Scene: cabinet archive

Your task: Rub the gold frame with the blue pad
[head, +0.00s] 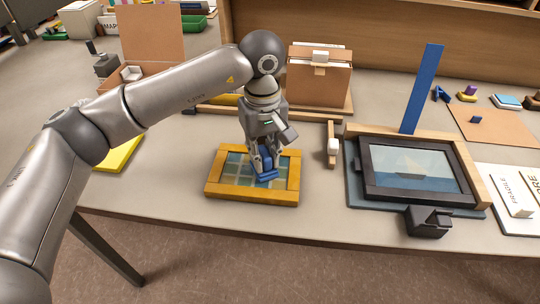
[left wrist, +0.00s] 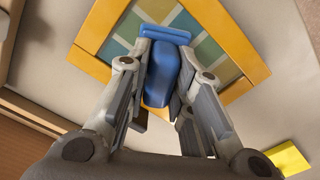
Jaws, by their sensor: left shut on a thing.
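The gold frame (head: 228,193) lies flat on the table, with a pane of blue, green and tan squares inside it. It also shows in the left wrist view (left wrist: 97,32). My left gripper (head: 264,166) points down over the frame and is shut on the blue pad (head: 267,178). In the left wrist view the pad's upright blue grip (left wrist: 160,75) sits between the fingers. The pad is over the pane, near the middle of the frame; I cannot tell whether it touches. My right gripper is not in view.
A black-framed boat picture (head: 370,188) lies to the right, with a black block-like item (head: 430,222) at its front edge. A blue upright strip (head: 422,90) and a cardboard file box (head: 318,80) stand behind. A yellow sheet (head: 120,153) lies left.

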